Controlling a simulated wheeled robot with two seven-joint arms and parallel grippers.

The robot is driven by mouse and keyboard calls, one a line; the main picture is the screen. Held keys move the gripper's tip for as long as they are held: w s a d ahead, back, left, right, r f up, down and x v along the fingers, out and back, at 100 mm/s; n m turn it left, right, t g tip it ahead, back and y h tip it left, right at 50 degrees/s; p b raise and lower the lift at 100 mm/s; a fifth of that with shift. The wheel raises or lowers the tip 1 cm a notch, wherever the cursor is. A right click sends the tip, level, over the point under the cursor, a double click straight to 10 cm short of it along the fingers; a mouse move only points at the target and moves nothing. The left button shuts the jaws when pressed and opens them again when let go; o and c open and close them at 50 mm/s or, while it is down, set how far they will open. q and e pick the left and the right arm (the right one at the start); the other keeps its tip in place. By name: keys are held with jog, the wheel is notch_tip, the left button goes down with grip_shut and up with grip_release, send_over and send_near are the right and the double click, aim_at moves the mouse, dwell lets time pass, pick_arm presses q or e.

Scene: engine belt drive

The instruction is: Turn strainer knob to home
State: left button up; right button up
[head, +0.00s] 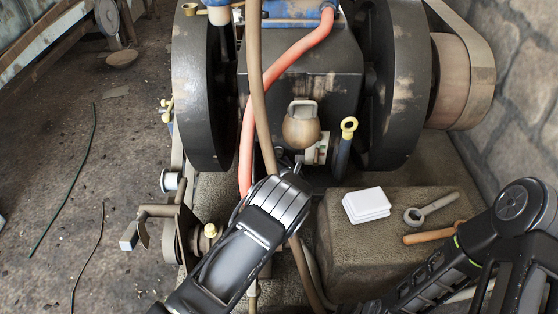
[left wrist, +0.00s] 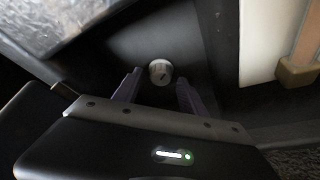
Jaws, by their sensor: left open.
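A small round pale knob (left wrist: 160,72) with a dark mark on its face shows in the left wrist view, set against a dark surface; I take it to be the strainer knob. My left gripper (head: 297,167) is open, and in the left wrist view its two purple-grey fingers stand on either side of the knob. I cannot tell whether they touch it. In the head view the gripper is low in front of the dark engine block (head: 340,70), and I cannot make out the knob there. My right gripper is out of view; only its arm shows at the lower right.
Two large dark flywheels (head: 205,85) (head: 400,85) flank the engine. A red hose (head: 298,50) and a brown hose (head: 253,60) run down close to my left gripper. A stone block (head: 345,255) holds a white box (head: 366,205), a ring-ended wrench (head: 437,205) and a wooden-handled tool (head: 430,234).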

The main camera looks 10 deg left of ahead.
pick_arm(q)
grip_shut()
dwell(0.6)
